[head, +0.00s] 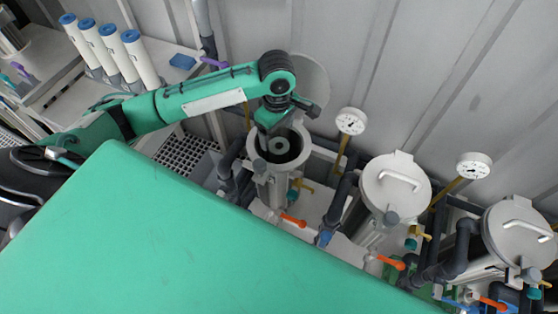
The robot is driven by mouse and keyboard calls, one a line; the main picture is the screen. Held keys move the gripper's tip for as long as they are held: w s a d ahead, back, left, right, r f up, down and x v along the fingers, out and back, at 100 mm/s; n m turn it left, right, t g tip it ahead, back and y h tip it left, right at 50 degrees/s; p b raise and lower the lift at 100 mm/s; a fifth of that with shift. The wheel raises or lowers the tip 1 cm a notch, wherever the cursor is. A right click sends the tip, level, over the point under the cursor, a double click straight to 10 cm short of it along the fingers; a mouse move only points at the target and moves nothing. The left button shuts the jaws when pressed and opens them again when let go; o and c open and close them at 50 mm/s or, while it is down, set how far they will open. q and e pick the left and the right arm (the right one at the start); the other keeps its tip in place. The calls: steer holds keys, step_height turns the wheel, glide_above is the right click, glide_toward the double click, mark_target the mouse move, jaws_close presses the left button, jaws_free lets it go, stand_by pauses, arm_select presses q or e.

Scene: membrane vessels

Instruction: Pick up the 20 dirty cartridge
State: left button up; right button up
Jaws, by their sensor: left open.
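The left vessel (302,150) stands open, its round lid (314,78) swung up behind it. My left gripper (266,136) is open and points down at the vessel's mouth, at the left side of the cartridge top. The fingertips are small and partly hidden, so I cannot tell whether they touch it. My right gripper is not in view.
Two closed vessels with handled lids (396,185) (519,236) stand to the right, among pipes, gauges (351,121) and orange valve handles (293,220). Several white cartridges with blue caps (141,59) stand on a bench at the upper left. A corrugated wall (430,70) closes the back.

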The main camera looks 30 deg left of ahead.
mark_target(279, 145)
arm_select(q)
steer(key=f, duration=0.3)
steer(key=shift+w+a+f, duration=0.15)
steer(key=shift+w+f, duration=0.05)
steer(key=shift+f, duration=0.2)
steer(key=shift+s+f+p, duration=0.1)
steer(key=shift+f+p, duration=0.2)
steer(key=shift+f, duration=0.2)
steer(key=f, duration=0.1)
steer(key=f+p, duration=0.1)
steer(key=f, duration=0.1)
steer(key=shift+s+d+f, duration=0.15)
steer(key=shift+d+f, duration=0.15)
steer(key=shift+d, duration=0.1)
steer(key=shift+f, duration=0.4)
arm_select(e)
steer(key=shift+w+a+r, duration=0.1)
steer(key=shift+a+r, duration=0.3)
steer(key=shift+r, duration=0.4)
arm_select(q)
steer(key=shift+c, duration=0.5)
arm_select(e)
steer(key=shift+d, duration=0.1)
arm_select(q)
steer(key=c, duration=1.4)
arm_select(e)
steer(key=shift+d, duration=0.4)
